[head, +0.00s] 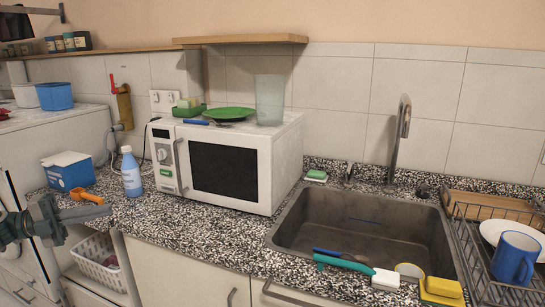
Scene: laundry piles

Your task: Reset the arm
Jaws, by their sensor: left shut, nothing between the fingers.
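My left gripper (108,210) comes in from the left edge in the head view, at the front left of the speckled counter (225,240). Its fingers are together with nothing between them, pointing right. They are just in front of an orange scoop-like thing (88,197) in the picture; I cannot tell whether they touch it. My right gripper and arm are not in view.
A blue box with a white lid (67,172) and a blue bottle (131,173) stand near my left gripper. A white microwave (283,160) stands behind. The sink (365,232) and a dish rack (462,250) are on the right. A white basket (95,262) sits below the counter.

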